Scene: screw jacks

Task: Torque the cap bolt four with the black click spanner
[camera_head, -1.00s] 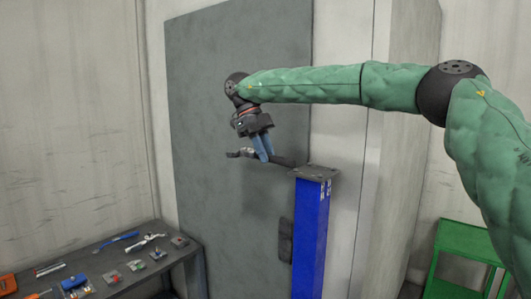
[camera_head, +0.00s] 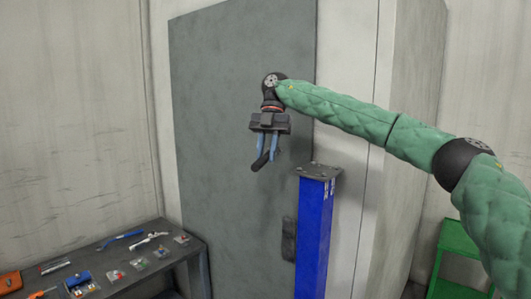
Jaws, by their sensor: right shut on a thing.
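My right gripper (camera_head: 267,155) hangs from the green-sleeved arm, pointing down, left of and a little above the blue post's top. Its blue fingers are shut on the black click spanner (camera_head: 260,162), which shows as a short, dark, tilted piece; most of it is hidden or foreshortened. The blue screw jack post (camera_head: 314,235) stands upright with a dark square cap plate (camera_head: 318,171) on top. Bolts on the cap are too small to tell apart. The spanner is apart from the cap. My left gripper is not in view.
A dark bench (camera_head: 190,247) at lower left holds a blue-handled tool (camera_head: 122,240), a silver wrench (camera_head: 149,240), an orange tool (camera_head: 9,281) and several small trays of parts. A green cart (camera_head: 455,249) stands at right. A grey panel (camera_head: 235,110) is behind the gripper.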

